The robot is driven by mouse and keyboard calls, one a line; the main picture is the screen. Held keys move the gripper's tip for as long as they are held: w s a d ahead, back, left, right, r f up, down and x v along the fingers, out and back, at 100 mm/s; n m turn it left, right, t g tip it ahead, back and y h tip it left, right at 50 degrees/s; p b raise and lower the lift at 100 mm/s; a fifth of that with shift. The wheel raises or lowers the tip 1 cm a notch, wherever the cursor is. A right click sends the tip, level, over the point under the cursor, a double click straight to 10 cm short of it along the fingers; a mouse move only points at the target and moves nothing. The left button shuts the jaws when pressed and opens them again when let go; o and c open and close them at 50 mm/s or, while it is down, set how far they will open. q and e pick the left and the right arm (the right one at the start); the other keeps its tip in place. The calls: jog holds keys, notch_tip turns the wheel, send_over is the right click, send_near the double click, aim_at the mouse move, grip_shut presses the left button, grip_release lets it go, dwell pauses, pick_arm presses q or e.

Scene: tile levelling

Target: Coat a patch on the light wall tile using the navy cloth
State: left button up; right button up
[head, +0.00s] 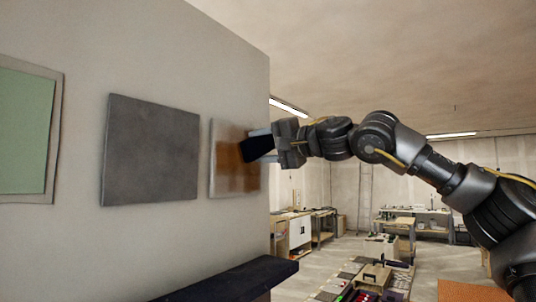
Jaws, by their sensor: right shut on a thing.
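The light wall tile (222,178) hangs at the right end of the grey wall. A brown-orange patch (236,162) covers much of its middle and right, with a pale margin at the left and bottom. My right gripper (272,143) reaches in from the right and is shut on the navy cloth (258,149). The cloth is at the tile's right part, over the brown patch; I cannot tell whether it touches the surface. The gripper and cloth hide part of the tile's right side. My left gripper is not in view.
A dark grey tile (152,152) and a green framed panel (25,135) hang further left on the wall. A dark ledge (235,283) juts out below. Workbenches (412,222) and a low table with tools (372,277) stand in the room at right.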

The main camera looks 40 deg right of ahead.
aim_at(251, 144)
jog(key=shift+s+a, duration=0.1)
jog(key=shift+a, duration=0.25)
jog(key=shift+a, duration=0.1)
jog(key=shift+s+a+f+b, duration=0.1)
jog(key=shift+a+f+b, duration=0.1)
jog(key=shift+b, duration=0.2)
jog(key=shift+s+a+b, duration=0.2)
jog(key=shift+a+b, duration=0.15)
jog(key=shift+a, duration=0.25)
jog(key=shift+s+a+b, duration=0.2)
jog(key=shift+a+b, duration=0.1)
jog(key=shift+a, duration=0.3)
jog(key=shift+s+a+r, duration=0.15)
jog(key=shift+a+r, duration=0.05)
jog(key=shift+a, duration=0.1)
jog(key=shift+f, duration=0.1)
